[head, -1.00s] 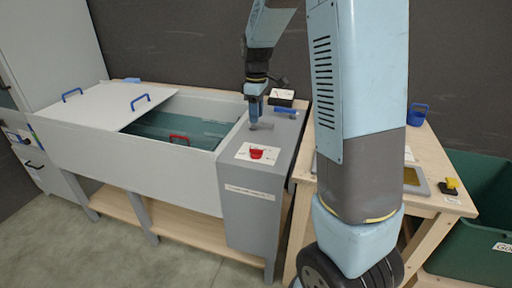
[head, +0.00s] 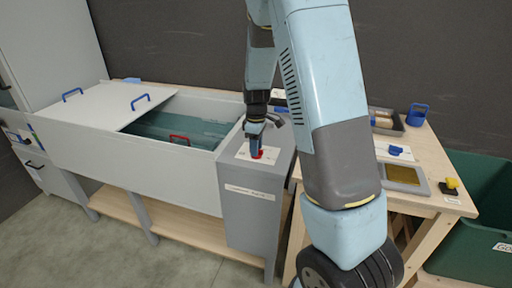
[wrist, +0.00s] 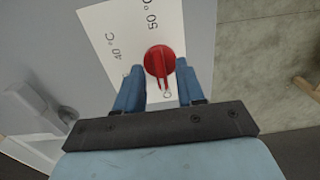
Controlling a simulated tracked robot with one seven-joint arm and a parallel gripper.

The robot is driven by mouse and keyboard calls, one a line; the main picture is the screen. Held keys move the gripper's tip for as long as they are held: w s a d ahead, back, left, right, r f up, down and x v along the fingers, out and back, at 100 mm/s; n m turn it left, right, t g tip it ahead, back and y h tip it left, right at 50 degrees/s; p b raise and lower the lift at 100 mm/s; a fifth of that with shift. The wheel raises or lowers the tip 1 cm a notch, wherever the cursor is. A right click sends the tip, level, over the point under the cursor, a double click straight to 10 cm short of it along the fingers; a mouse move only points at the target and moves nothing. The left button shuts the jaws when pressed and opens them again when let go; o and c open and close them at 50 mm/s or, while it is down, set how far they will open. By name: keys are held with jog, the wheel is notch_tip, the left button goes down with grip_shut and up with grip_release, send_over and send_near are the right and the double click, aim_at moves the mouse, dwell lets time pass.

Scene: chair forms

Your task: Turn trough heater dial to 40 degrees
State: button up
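The red heater dial (wrist: 159,62) sits on a white label plate (wrist: 118,42) on the grey end panel of the trough. The label shows "40 °C" to the left of the dial and "50 °C" above it in the wrist view. In the head view the dial (head: 262,154) is partly hidden by my gripper. My gripper (wrist: 160,84) is open, with one blue finger on each side of the dial's lower part. A gap shows between each finger and the red knob, so it appears not to be gripped. The dial's ridge points roughly down between the fingers.
A grey lever-like handle (wrist: 36,100) stands on the panel in the wrist view. The trough (head: 130,160) has a partly open lid with blue handles and a red handle (head: 180,139) inside. A wooden table (head: 440,180) with trays stands to the right, beside a green bin (head: 490,220).

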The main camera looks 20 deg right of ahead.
jog(key=shift+f, duration=0.25)
jog(key=shift+c, duration=0.4)
grip_shut()
